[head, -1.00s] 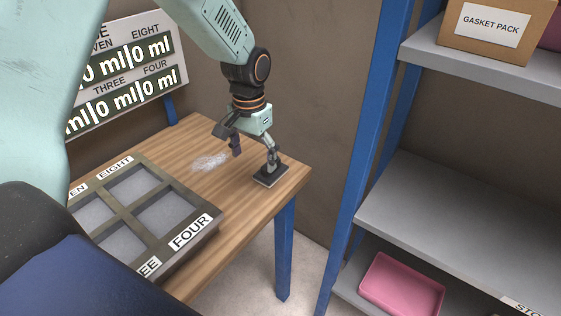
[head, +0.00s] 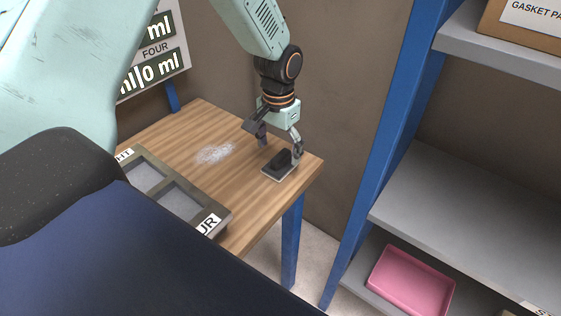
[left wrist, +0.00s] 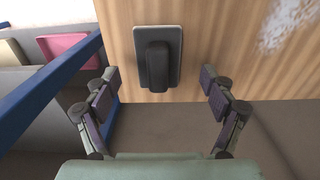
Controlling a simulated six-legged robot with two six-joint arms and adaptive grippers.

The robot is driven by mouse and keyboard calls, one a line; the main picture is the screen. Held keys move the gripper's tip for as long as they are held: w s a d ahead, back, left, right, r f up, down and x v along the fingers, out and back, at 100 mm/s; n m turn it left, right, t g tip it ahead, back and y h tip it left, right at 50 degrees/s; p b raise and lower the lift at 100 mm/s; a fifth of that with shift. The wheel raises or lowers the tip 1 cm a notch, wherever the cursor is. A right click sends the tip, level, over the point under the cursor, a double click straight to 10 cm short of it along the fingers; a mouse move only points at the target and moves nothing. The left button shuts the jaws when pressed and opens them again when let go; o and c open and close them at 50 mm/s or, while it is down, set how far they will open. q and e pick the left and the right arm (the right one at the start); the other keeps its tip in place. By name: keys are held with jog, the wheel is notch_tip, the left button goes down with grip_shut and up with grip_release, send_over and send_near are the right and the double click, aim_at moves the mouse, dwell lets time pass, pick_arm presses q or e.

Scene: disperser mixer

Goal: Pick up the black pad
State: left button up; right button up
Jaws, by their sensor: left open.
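The black pad (head: 279,162) lies on the wooden table near its right corner. It has a raised dark grip on a flat base with a pale edge. In the left wrist view the pad (left wrist: 172,42) lies ahead, between the lines of the two fingers. My left gripper (head: 278,146) is open and empty, just behind and above the pad in the head view. One finger overlaps the pad's far right end in the picture; I cannot tell if it touches. In the left wrist view the open fingers (left wrist: 161,86) stand apart on either side. My right gripper is out of view.
White powder (head: 214,153) lies on the wooden table (head: 228,187) left of the pad. A compartment tray (head: 150,180) stands at the table's left front. A blue shelf post (head: 375,150) and grey shelf with a pink bin (head: 411,282) stand right.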

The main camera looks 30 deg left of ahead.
aim_at(280, 155)
pick_arm(q)
jog(key=f, duration=0.3)
jog(key=shift+w+d+f, duration=0.2)
jog(key=shift+w+f, duration=0.15)
jog(key=shift+f, duration=0.05)
jog(key=shift+s+r, duration=0.1)
jog(key=shift+s, duration=0.05)
jog(key=shift+s+a, duration=0.1)
jog(key=shift+c, duration=1.3)
jog(key=shift+w, duration=0.2)
jog(key=c, duration=0.4)
jog(key=shift+s, duration=0.15)
jog(key=c, duration=0.5)
jog(key=shift+c, duration=0.5)
notch_tip(280, 155, up, 10)
jog(key=shift+p, duration=0.35)
